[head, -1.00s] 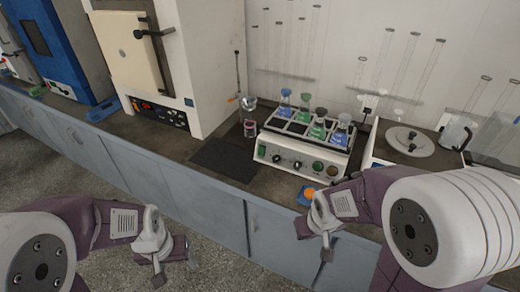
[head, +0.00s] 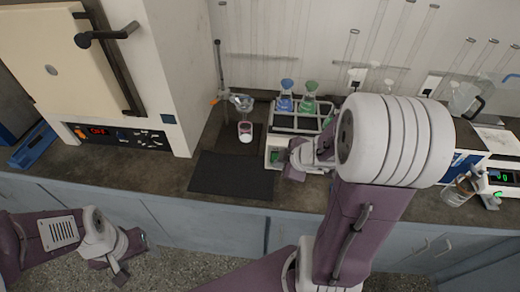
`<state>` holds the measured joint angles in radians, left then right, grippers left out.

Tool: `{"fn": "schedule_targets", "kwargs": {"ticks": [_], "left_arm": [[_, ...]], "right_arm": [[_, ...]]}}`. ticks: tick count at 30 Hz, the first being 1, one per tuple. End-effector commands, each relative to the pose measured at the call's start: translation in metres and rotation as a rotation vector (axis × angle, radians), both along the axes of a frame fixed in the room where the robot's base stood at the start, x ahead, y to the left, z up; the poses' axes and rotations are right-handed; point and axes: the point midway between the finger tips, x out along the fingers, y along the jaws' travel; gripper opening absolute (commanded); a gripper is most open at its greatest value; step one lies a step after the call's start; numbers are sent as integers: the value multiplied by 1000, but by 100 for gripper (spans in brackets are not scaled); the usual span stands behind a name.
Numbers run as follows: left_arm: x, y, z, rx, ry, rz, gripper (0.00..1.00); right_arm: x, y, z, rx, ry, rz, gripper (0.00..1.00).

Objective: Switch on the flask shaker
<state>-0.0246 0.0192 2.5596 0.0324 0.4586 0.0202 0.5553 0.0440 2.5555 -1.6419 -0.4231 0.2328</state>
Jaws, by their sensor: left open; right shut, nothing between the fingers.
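The flask shaker (head: 276,142) stands on the bench against the wall. A blue flask (head: 285,96) and a green flask (head: 309,98) show in its rack; its right part is hidden behind my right arm. A green part (head: 275,157) shows at the left end of its front panel. My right gripper (head: 284,172) is shut and empty, in front of the panel, close beside that green part; whether it touches cannot be told. The knobs are hidden behind it. My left gripper (head: 130,260) is open and empty, low in front of the cabinets.
A dark mat (head: 232,178) lies left of the shaker. A stand (head: 220,75) and a small glass with pinkish contents (head: 245,131) are behind it. An oven (head: 75,70) stands at left. A jar (head: 458,191) and a scale (head: 502,178) are at right.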

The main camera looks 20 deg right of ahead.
Motion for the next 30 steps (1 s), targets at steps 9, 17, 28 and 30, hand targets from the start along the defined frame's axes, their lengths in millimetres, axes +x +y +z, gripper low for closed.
{"fn": "schedule_targets", "kwargs": {"ticks": [9,17,28,30], "left_arm": [[0,0,1,0,1,0,66],[0,0,4,0,0,0,66],[0,0,-6,0,0,0,66],[-1,0,-15,0,1,0,66]], "right_arm": [[-6,-20,1,0,0,-65,0],[-4,-19,0,4,1,-63,0],[23,-15,-47,0,3,-60,0],[32,-14,-59,1,3,-61,0]]}}
